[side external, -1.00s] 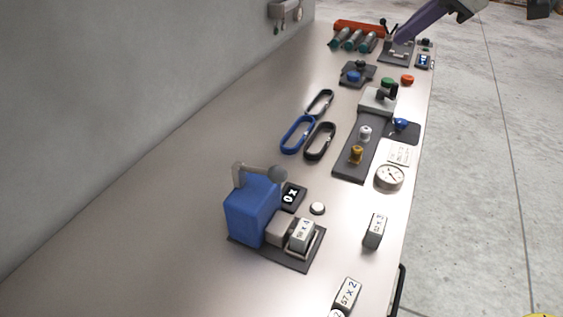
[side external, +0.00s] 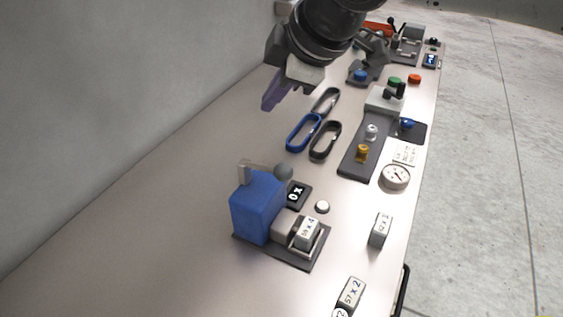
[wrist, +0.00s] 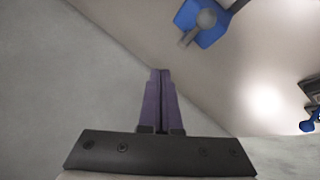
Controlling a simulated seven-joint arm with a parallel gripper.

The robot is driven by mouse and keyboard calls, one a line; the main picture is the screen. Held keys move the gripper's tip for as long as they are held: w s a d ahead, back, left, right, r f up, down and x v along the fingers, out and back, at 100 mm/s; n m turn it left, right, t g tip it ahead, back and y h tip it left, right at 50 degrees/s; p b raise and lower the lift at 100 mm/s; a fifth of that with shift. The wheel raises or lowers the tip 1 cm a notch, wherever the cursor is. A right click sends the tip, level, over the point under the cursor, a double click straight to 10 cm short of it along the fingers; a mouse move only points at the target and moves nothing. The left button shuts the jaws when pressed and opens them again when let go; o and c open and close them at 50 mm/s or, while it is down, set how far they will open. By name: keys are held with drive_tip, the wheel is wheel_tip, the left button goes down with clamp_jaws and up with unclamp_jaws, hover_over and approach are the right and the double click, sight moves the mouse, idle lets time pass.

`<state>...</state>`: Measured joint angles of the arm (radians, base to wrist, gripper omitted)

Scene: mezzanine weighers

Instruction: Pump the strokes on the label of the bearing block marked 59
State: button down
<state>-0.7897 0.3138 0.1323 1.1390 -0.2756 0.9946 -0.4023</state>
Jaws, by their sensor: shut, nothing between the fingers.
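The blue pump (side external: 257,208) stands on a dark base plate at the front of the bench. A block (side external: 380,230) ending in "x 3" and a block (side external: 350,293) reading "57 x 2" stand to the right. My gripper (side external: 270,103), with purple fingers, is shut and empty above the bench, behind the pump.
A small display (side external: 297,194) showing 0 and a white button (side external: 322,207) are beside the pump. Blue and black loop-shaped links (side external: 303,134) lie below my gripper. A valve panel (side external: 354,160) and a gauge (side external: 396,177) are at right. The wall (side external: 120,110) bounds the left.

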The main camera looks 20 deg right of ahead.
sight(287, 167)
drive_tip(key=shift+f, duration=0.1)
drive_tip(key=shift+s+d+f, duration=0.2)
drive_tip(key=shift+f, duration=1.2)
drive_tip(key=shift+s+d+f, duration=0.2)
drive_tip(key=shift+d+f, duration=0.05)
drive_tip(key=shift+f, duration=1.2)
drive_tip(key=shift+s+d+f, duration=0.2)
drive_tip(key=shift+f, duration=1.2)
drive_tip(key=shift+f, duration=0.1)
drive_tip(key=shift+f, duration=0.3)
drive_tip(key=shift+s+d+f, duration=0.15)
drive_tip(key=shift+d+f, duration=0.05)
drive_tip(key=shift+f, duration=0.65)
drive_tip(key=shift+s+d+f, duration=0.15)
drive_tip(key=shift+f, duration=0.7)
idle(0.7)
drive_tip(key=shift+w+a+r, duration=0.15)
drive_tip(key=shift+a+r, duration=0.05)
drive_tip(key=shift+r, duration=0.85)
drive_tip(key=shift+w+a+r, duration=0.15)
drive_tip(key=shift+r, duration=0.9)
